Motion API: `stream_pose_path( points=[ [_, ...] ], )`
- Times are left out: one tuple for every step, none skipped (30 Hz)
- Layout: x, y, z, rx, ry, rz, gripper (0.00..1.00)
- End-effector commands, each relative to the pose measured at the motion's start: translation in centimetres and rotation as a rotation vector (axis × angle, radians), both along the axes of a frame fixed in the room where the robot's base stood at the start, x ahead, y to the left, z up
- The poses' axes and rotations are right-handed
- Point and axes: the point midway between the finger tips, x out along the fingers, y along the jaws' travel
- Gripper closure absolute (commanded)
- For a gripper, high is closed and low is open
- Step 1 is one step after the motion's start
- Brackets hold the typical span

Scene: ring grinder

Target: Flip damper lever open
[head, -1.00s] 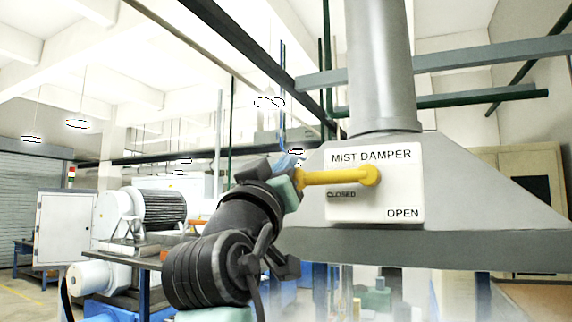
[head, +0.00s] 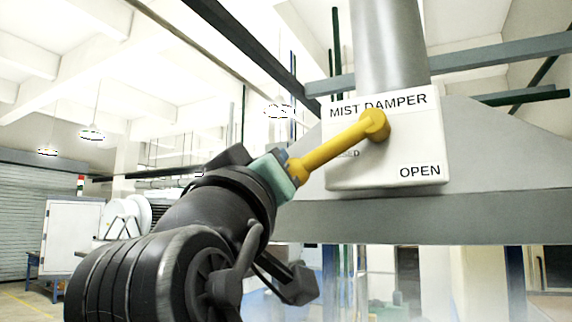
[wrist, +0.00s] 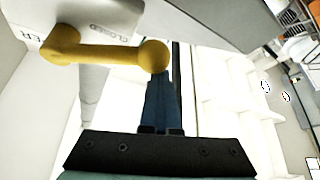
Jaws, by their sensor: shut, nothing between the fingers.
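The yellow damper lever (head: 335,147) is mounted on a white "MIST DAMPER" plate (head: 412,150). It slants down and left from its pivot (head: 375,124), partly covering the CLOSED mark. The OPEN mark is at the plate's lower right. My gripper (head: 287,160) is at the lever's free end, with its fingertips largely hidden in the head view. In the wrist view the lever (wrist: 100,54) runs across the top, and its round end knob hides the tips of my dark, shut fingers (wrist: 163,100). The knob is not between the fingers; contact looks likely but is not certain.
The plate is fixed to a grey sloped hood (head: 490,150) with a round duct (head: 390,50) above. A grey hood rim (head: 420,220) runs below. Machines and a white cabinet (head: 72,235) stand far left. The space below and right of the plate looks clear.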

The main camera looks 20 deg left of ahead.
Motion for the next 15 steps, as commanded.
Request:
stream_pose_path(
  points=[
    [0.2, -0.7, -0.9, -0.045, 0.008, -0.01, 1.0],
    [0.1, -0.8, -1.2, -0.075, 0.009, -0.011, 1.0],
    [0.1, -1.0, -1.6, -0.113, 0.01, -0.011, 1.0],
    [0.1, -1.2, -1.8, -0.141, 0.011, -0.012, 1.0],
    [0.1, -1.4, -2.1, -0.17, 0.013, -0.012, 1.0],
    [0.0, -1.6, -2.4, -0.208, 0.013, -0.011, 1.0],
    [0.0, -1.8, -2.7, -0.236, 0.013, -0.012, 1.0],
    [0.0, -2.0, -2.9, -0.264, 0.015, -0.012, 1.0],
    [0.0, -2.2, -3.2, -0.303, 0.015, -0.011, 1.0],
    [0.0, -2.4, -3.5, -0.331, 0.016, -0.012, 1.0],
    [-0.1, -2.6, -3.7, -0.36, 0.017, -0.012, 1.0],
    [-0.1, -2.9, -4.0, -0.398, 0.018, -0.011, 1.0],
    [-0.1, -3.1, -4.2, -0.427, 0.018, -0.013, 1.0],
    [-0.1, -3.4, -4.4, -0.455, 0.02, -0.012, 1.0],
    [-0.1, -3.7, -4.7, -0.492, 0.021, -0.012, 1.0]
  ],
)
